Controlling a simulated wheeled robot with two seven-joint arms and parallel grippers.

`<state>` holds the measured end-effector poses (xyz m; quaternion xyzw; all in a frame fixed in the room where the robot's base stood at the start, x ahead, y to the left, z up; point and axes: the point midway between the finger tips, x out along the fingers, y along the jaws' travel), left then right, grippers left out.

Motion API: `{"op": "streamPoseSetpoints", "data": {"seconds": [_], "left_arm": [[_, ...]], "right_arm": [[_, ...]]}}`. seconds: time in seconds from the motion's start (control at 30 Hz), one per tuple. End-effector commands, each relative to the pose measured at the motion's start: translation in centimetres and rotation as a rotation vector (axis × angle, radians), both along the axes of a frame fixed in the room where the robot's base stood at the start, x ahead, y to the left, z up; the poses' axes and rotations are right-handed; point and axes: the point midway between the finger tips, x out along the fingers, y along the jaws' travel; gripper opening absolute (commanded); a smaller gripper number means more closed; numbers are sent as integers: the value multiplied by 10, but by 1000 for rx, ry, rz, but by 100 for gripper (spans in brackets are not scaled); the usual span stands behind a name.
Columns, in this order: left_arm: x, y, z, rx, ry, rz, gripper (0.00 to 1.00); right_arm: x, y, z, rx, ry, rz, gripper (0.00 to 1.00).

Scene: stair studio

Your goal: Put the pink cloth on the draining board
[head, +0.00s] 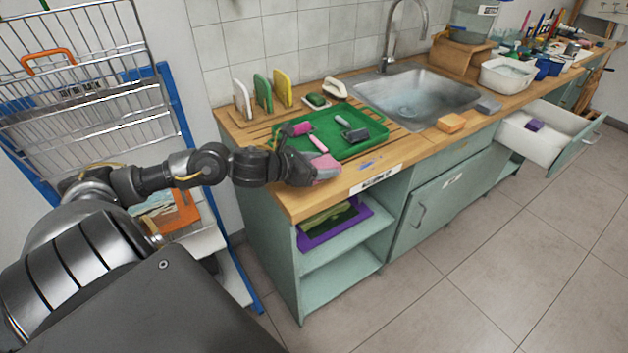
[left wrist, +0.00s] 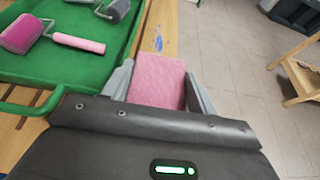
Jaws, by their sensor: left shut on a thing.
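The pink cloth (head: 326,166) is a small folded piece at the front edge of the wooden counter. My left gripper (head: 314,172) is shut on it, and the cloth shows between the two fingers in the left wrist view (left wrist: 158,80). I cannot tell whether the cloth touches the counter. The draining board (head: 265,122) is the slatted wooden part left of the sink. A green tray (head: 346,143) lies over much of it, just beyond my left gripper. My right gripper is not in view.
The tray holds paint rollers, one pink (left wrist: 24,34). Upright white, green and yellow boards (head: 262,92) stand behind it, beside a green-topped sponge (head: 317,100). A drawer (head: 545,135) stands open.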

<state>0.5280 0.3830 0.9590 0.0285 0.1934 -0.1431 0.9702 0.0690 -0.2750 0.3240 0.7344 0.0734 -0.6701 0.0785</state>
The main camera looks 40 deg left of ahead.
Motion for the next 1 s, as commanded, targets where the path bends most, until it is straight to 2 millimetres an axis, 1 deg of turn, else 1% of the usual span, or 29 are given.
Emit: {"op": "streamPoseSetpoints", "data": {"seconds": [0.03, 0.1, 0.37, 0.47, 0.6, 0.7, 1.0], "left_arm": [[-3, 2, -5, -1, 5, 1, 36], [-6, 4, -9, -1, 4, 0, 36], [-8, 5, -13, -1, 1, -1, 36], [-14, 9, -21, -1, 5, 2, 36], [-13, 9, -40, -4, 2, 4, 36], [-13, 9, -47, -2, 1, 3, 36], [-13, 9, -51, 1, 0, 1, 36]], "right_arm": [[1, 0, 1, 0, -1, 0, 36], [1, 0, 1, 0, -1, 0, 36], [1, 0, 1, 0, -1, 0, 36], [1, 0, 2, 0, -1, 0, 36], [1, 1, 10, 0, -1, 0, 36], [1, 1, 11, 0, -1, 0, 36], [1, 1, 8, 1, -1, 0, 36]]}}
